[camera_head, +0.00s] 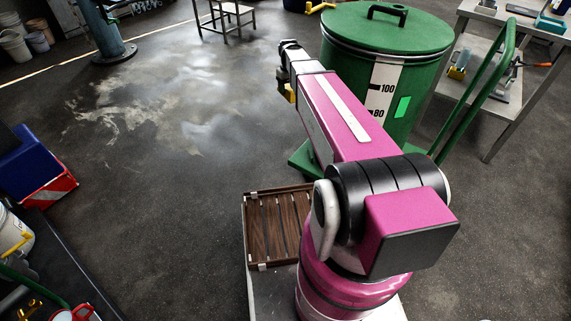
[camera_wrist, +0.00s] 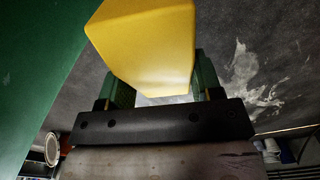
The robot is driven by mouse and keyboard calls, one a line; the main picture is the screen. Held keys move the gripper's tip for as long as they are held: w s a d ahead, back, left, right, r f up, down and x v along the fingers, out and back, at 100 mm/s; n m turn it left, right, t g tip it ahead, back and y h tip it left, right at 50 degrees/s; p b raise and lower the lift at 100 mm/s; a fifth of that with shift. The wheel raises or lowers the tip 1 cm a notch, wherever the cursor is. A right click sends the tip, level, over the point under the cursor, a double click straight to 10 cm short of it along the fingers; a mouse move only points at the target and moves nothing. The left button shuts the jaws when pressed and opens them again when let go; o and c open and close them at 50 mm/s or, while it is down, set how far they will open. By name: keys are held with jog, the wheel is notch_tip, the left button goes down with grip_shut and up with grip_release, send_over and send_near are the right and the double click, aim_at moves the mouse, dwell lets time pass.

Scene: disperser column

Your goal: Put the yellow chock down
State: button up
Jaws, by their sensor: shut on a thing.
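The yellow chock (camera_wrist: 150,45) fills the upper middle of the wrist view. My gripper (camera_wrist: 160,85) is shut on it, with a green finger on each side. In the head view a small yellow patch (camera_head: 290,93) shows below the far end of my arm and appears to be the chock. My gripper itself is mostly hidden there by the arm. The chock appears held above the dark floor, close to the left of the green drum (camera_head: 345,60); its underside and its gap to the floor cannot be told.
The drum stands on a green trolley (camera_head: 483,95) with a raised handle. A metal table (camera_head: 543,31) stands at the right. A slatted wooden tray (camera_head: 278,228) lies beside my arm's base. A blue and red box (camera_head: 28,170) is at the left. The floor (camera_head: 170,150) between is clear.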

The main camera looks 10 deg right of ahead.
jog(key=w+f+n, duration=0.2)
jog(key=w+f, duration=0.3)
jog(key=f, duration=0.7)
jog(key=w+f+n, duration=0.1)
jog(key=w+f, duration=0.4)
jog(key=f, duration=0.8)
jog(key=shift+w+f+n, duration=0.25)
jog(key=shift+f+n, duration=0.1)
jog(key=shift+f, duration=4.65)
jog(key=shift+w+f+n, duration=0.25)
jog(key=shift+f+n, duration=0.05)
jog(key=shift+f, duration=4.75)
jog(key=shift+w+f+n, duration=0.25)
jog(key=shift+f+n, duration=0.1)
jog(key=shift+f, duration=4.65)
jog(key=shift+f, duration=0.3)
